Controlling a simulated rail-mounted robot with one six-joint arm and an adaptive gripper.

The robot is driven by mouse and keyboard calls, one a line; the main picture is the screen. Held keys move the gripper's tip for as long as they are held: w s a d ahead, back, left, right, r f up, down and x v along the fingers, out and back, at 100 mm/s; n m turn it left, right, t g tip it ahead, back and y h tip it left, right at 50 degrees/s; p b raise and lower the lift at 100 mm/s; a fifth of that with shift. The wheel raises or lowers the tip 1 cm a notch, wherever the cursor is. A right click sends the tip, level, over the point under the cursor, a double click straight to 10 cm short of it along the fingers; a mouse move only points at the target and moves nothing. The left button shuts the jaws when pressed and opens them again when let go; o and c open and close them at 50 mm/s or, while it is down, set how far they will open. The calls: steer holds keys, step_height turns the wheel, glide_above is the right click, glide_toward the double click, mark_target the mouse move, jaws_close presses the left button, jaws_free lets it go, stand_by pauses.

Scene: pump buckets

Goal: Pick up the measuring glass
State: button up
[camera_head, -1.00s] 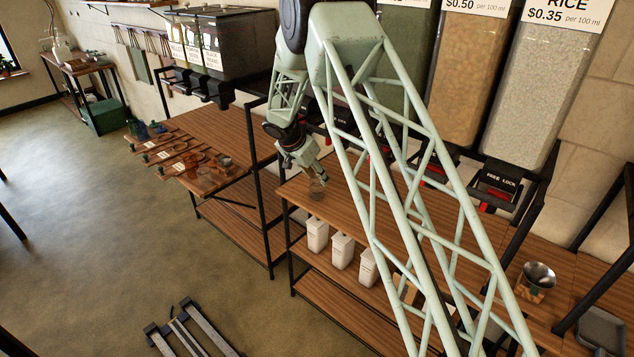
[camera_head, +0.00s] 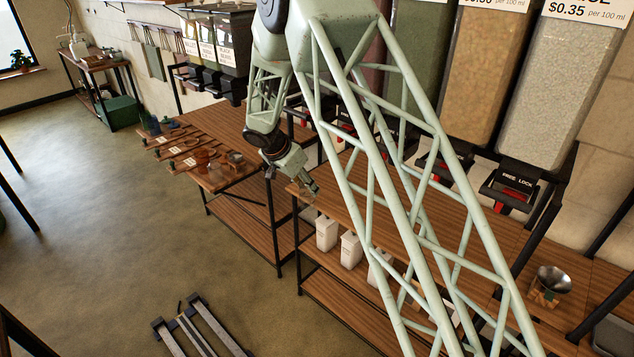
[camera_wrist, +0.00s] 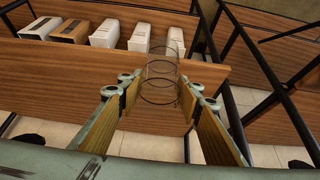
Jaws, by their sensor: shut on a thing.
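The measuring glass (camera_wrist: 161,76) is a clear, almost invisible cylinder with thin dark rings, seen in the wrist view. It sits between the two wood-coloured pads of my gripper (camera_wrist: 158,95), which is shut on it. In the wrist view the glass stands out against the wooden shelf edge and the white containers beyond. In the head view my gripper (camera_head: 312,187) is at the left end of the wooden counter (camera_head: 345,205), by its front edge. The glass is too faint there to make out clearly.
White containers (camera_head: 350,250) stand on the shelf below the counter. Dispensers (camera_head: 548,85) hang above it. A metal bowl (camera_head: 552,279) stands at the right. A second table with jars (camera_head: 205,158) is at the left. Black posts frame the shelving. The floor in front is mostly clear.

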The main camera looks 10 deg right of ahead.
steer(key=s+a, duration=0.4)
steer(key=a, duration=0.1)
steer(key=shift+s+b, duration=0.2)
steer(key=shift+b, duration=0.1)
steer(key=shift+d+r, duration=0.1)
stand_by(0.6)
steer(key=s+d+r+n+t+y+b, duration=0.1)
steer(key=s+d+r+n, duration=0.2)
steer(key=d+r, duration=0.3)
steer(key=s+d+r+n+y+b, duration=0.1)
steer(key=d+r, duration=0.5)
steer(key=d, duration=0.7)
steer(key=shift+s+d+n+t+y+b, duration=0.2)
steer(key=shift+s+n+t+y+b, duration=0.35)
steer(key=shift+s+n, duration=1)
steer(key=shift+s+m, duration=0.35)
